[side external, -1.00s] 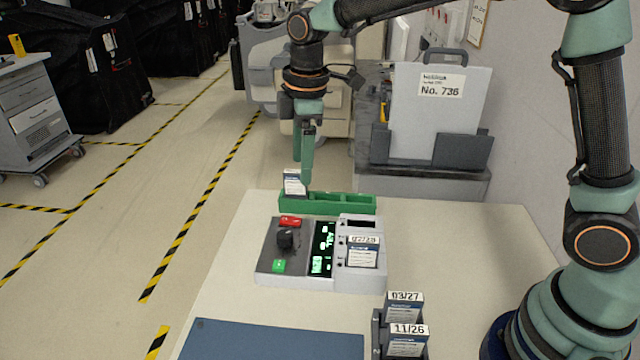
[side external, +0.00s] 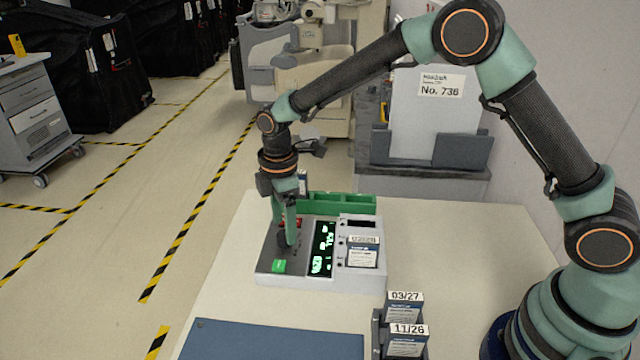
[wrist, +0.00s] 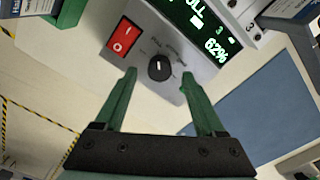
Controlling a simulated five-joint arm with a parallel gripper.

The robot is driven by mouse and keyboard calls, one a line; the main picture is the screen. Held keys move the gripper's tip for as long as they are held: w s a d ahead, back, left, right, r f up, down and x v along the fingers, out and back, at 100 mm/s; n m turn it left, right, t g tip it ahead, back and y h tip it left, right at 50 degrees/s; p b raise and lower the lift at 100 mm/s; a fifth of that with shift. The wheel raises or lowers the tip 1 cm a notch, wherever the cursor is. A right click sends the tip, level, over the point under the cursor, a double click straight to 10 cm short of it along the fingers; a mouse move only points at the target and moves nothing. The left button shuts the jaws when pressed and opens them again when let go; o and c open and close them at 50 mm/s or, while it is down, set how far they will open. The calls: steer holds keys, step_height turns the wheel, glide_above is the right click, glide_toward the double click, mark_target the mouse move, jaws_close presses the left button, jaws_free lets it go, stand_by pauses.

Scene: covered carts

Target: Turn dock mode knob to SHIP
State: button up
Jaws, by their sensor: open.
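The black mode knob (wrist: 160,67) sits on the grey dock panel, with a white pointer line and small labels around it that are too small to read. In the side view the grey dock (side external: 267,270) stands on the table, and my gripper (side external: 287,240) is down over its knob, mostly hiding it. In the wrist view my gripper (wrist: 160,80) is open, with one green finger on each side of the knob. The fingers look apart from it, with nothing between them but the knob.
A red rocker switch (wrist: 123,40) and a lit green display (wrist: 200,22) are close to the knob. A green tray (side external: 340,203) stands behind the dock. Card holders (side external: 405,320) and a blue mat (side external: 280,340) lie nearer.

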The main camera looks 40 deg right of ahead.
mark_target(285, 238)
steer(key=shift+f, duration=1.25)
jaws_close()
